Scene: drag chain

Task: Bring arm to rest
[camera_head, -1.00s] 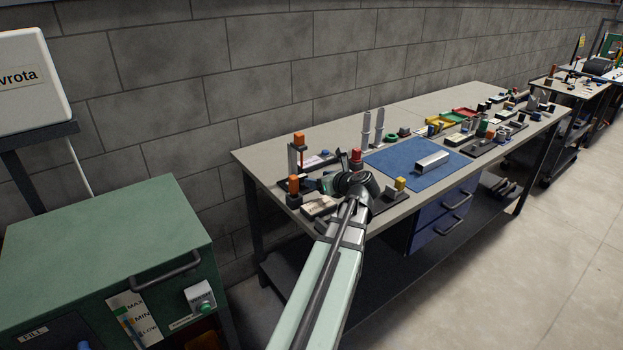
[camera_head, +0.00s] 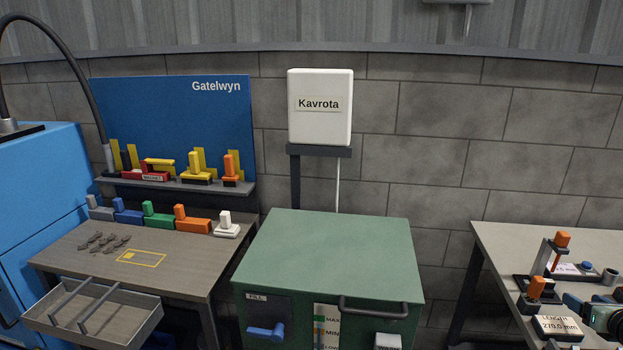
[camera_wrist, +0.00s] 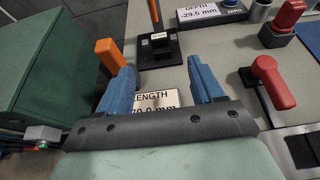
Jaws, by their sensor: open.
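My gripper (camera_wrist: 160,72) is open in the wrist view, its two blue fingers spread apart with nothing held between them. It is over the edge of the grey workbench (camera_wrist: 218,73). A white "LENGTH" display (camera_wrist: 157,99) shows between and below the fingers, partly hidden by the gripper's dark crossbar. An orange-topped handle (camera_wrist: 108,52) stands close to the left finger; whether they touch I cannot tell. In the head view, only a small part of my arm shows at the lower right edge, beside the "LENGTH 270.0 mm" display (camera_head: 557,326).
A red lever (camera_wrist: 272,80) and a red knob (camera_wrist: 287,16) stand right of the gripper. A black-based post (camera_wrist: 159,45) stands ahead. The green cabinet (camera_head: 325,250) is left of the bench, with a gap between. Farther left is a table with an open drawer (camera_head: 95,312).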

